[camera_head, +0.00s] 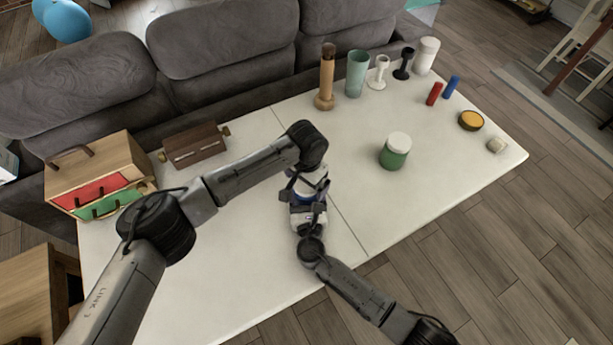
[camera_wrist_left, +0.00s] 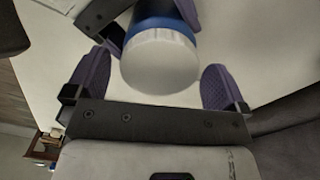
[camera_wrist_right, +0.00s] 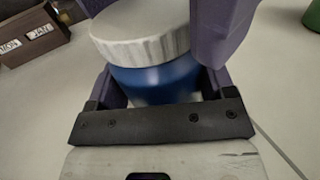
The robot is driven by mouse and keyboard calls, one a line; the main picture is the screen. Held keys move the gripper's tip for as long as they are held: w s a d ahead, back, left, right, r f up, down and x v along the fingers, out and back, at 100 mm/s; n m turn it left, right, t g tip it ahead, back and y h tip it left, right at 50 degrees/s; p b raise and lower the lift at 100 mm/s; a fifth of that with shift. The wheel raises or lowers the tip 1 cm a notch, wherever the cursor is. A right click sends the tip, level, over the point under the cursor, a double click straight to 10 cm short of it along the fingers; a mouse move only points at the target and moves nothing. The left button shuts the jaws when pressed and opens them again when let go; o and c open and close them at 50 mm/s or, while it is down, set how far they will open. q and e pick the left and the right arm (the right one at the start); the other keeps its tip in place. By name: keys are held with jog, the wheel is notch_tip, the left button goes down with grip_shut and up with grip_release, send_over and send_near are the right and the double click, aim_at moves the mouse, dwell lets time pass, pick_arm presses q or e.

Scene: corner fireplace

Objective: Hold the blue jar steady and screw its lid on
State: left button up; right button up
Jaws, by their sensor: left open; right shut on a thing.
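The blue jar (camera_wrist_right: 155,82) stands near the table's middle, mostly hidden by my grippers in the head view. It also shows in the left wrist view (camera_wrist_left: 158,24). Its white ribbed lid (camera_wrist_right: 140,32) sits on top; I cannot tell how tightly. The lid faces the left wrist camera (camera_wrist_left: 160,65). My right gripper (camera_head: 308,213) is shut on the jar's blue body, one finger on each side. My left gripper (camera_head: 311,183) is open above, its purple fingers (camera_wrist_left: 157,82) on either side of the lid with gaps.
A green jar with white lid (camera_head: 395,153) stands to the right. Behind are a wooden mill (camera_head: 326,78), a teal cup (camera_head: 356,74) and several small items. A drawer box (camera_head: 95,175) and a dark wooden block (camera_head: 195,146) are left. The front right table is clear.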

pick_arm(q)
jog(key=shift+c, duration=0.5)
jog(key=c, duration=0.8)
jog(key=o, duration=0.9)
notch_tip(320, 180, up, 12)
pick_arm(e)
jog(key=o, duration=1.7)
